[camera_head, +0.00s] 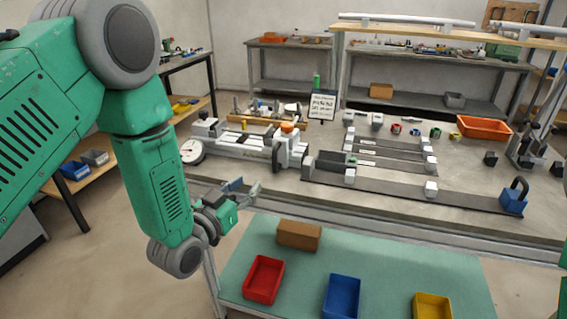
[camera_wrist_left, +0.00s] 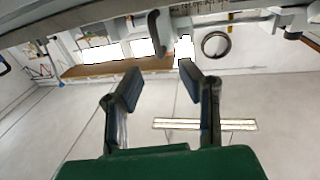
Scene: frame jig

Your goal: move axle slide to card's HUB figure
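My left gripper (camera_head: 240,192) is open and empty, in front of the bench's near edge at the left. In the left wrist view its two dark fingers (camera_wrist_left: 160,88) stand apart with nothing between them. A frame jig with dark flat rails (camera_head: 395,188) lies on the bench, and white blocks (camera_head: 431,188) sit on the rails. I cannot tell which part is the axle slide. A card (camera_head: 322,106) stands upright behind the jig; its writing is too small to read. My right gripper is not in view.
A grey fixture (camera_head: 245,146) with a round dial (camera_head: 193,151) stands left of the rails. A blue padlock (camera_head: 514,199) is at the right rail end. Below the bench, a green table (camera_head: 390,264) holds a brown box (camera_head: 299,235) and red, blue and yellow bins.

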